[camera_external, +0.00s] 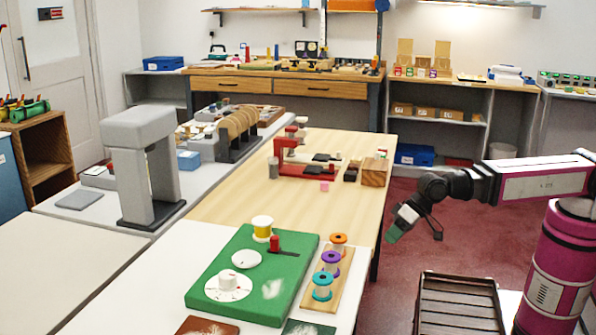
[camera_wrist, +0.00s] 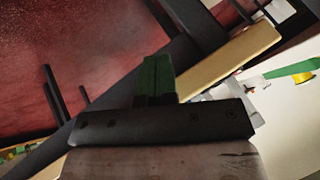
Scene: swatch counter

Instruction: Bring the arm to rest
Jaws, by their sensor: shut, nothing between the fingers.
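My gripper (camera_external: 393,234) hangs to the right of the wooden counter, over the red floor, at the end of my pink and grey arm. Its green-tipped fingers point down and to the left. In the wrist view the two green fingers (camera_wrist: 157,76) are together with nothing between them. The gripper looks apart from the counter (camera_external: 350,212) and everything on it. My arm reaches left from the pink column at the right edge.
A dark slatted crate (camera_external: 455,300) is at the lower right. A red frame (camera_external: 290,172) stands mid-counter. Red floor (camera_external: 425,200) around the gripper is clear.

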